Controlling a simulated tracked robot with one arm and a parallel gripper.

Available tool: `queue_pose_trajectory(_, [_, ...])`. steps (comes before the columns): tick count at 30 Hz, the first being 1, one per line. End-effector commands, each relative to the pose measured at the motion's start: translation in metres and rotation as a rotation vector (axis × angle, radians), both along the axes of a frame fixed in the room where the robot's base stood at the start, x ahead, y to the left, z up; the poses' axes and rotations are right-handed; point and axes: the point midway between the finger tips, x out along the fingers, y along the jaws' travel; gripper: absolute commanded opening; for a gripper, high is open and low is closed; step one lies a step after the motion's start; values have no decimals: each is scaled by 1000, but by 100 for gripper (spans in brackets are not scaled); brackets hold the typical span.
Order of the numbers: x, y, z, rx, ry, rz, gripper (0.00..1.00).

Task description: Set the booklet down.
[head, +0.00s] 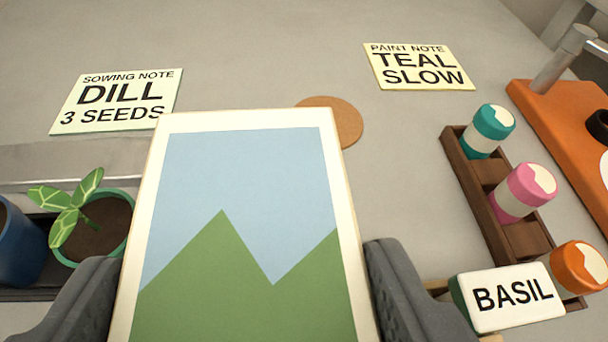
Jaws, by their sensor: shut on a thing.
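The booklet (240,180) has a cream border and a picture of green peaks under a blue sky. My gripper (245,300) is shut on it, with one dark grey finger at its left edge and one at its right edge. The booklet fills the lower middle of the view and hides the surface behind it. Its lower end is cut off by the frame. I cannot tell how far it is above the grey tabletop (270,60).
A round cork coaster (345,121) shows partly behind the booklet. Left are a "DILL" note (118,100) and a seedling pot (108,230). Right are a "TEAL SLOW" note (418,67), a wooden rack (480,195) of paint bottles, a "BASIL" label (512,297) and an orange board (570,140).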

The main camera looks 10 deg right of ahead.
Motion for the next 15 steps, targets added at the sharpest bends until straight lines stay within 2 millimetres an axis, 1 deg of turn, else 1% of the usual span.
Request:
queue_pose_trajectory(1, [6,-2,-3,1,2,0,41])
queue_pose_trajectory(3, [12,-4,-5,1,6,0,41])
queue_pose_trajectory(11, [25,-8,-5,0,2,0,41])
queue_pose_trajectory(15, [22,-7,-30,0,6,1,41])
